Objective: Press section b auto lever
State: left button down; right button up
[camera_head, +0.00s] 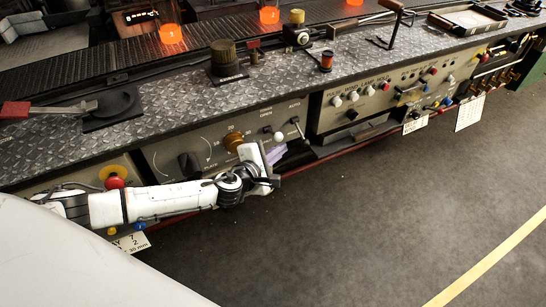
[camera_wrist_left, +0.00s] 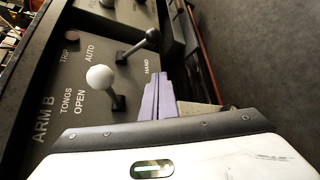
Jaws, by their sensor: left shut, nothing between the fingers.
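The control panel (camera_head: 160,158) below the deck carries two small levers. In the left wrist view, the lever between the AUTO and HAND labels has a black knob (camera_wrist_left: 153,38). The head view shows this black-knobbed lever (camera_head: 297,127) just right of the white-knobbed one. The white-knobbed lever (camera_wrist_left: 100,77) stands by the TONGS OPEN label, and its knob also shows in the head view (camera_head: 279,137). The panel reads ARM B. My left gripper (camera_head: 278,153) is shut and empty, with its purple fingers (camera_wrist_left: 158,100) near both levers; contact cannot be told. My right gripper is not in view.
A brown knob (camera_head: 233,141) and a black knob (camera_head: 189,165) sit left on the same panel. A second panel (camera_head: 370,98) with several switches is at the right. The patterned metal deck (camera_head: 185,95) runs above. The grey floor (camera_head: 370,200) in front is clear.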

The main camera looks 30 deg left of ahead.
aim_at(301, 134)
pick_arm(q)
jog(key=w+d, duration=0.1)
jog(key=w+d+r, duration=0.1)
jog(key=d, duration=0.1)
jog(key=shift+w+d+p, duration=0.2)
jog(key=shift+d+p, duration=0.1)
dwell(0.3)
